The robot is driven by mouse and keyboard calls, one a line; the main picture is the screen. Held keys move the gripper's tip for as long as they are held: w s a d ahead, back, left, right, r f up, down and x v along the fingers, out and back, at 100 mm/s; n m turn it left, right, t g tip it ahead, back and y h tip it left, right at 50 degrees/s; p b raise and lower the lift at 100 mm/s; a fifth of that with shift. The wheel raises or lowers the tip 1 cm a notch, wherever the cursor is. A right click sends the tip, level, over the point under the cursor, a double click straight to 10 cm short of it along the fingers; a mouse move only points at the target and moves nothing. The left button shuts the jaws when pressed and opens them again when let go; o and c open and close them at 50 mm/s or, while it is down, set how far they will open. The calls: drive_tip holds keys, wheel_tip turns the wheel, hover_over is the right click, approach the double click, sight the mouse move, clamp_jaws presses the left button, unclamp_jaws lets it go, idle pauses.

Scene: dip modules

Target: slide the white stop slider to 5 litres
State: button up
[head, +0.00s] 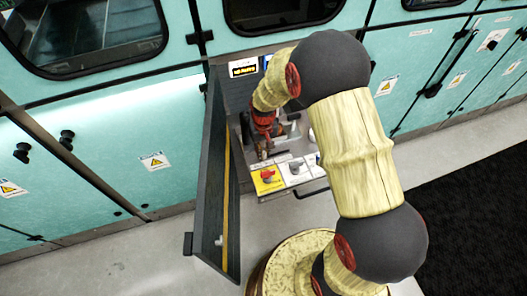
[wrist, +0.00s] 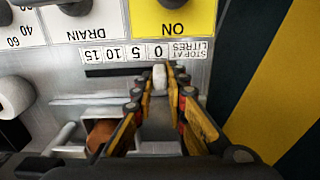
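The white stop slider (wrist: 159,76) sits in a dark horizontal slot in the wrist view, beside the 0 mark of the "STOP AT LITRES" scale (wrist: 136,53). The scale appears upside down, with 5, 10 and 15 running leftward from 0. My gripper (wrist: 158,84) is open, its yellow and black fingers on either side of the slider. A gap shows between the slider and the left finger; I cannot tell whether the right finger touches it. In the head view my gripper (head: 264,152) is over the panel, and the slider cannot be made out.
A yellow ON plate (wrist: 172,18) and a white DRAIN plate (wrist: 88,22) lie beyond the scale. A white knob (wrist: 14,96) and an orange-brown object (wrist: 102,136) are at left. A dark open door (head: 218,180) with a yellow stripe stands close left of my arm.

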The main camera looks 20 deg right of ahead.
sight(271, 155)
clamp_jaws()
idle(0.3)
drive_tip(key=shift+d+p, duration=0.6)
drive_tip(key=shift+d, duration=0.9)
drive_tip(key=shift+o, duration=1.9)
unclamp_jaws()
drive_tip(key=shift+o, duration=0.6)
wheel_tip(271, 155, up, 12)
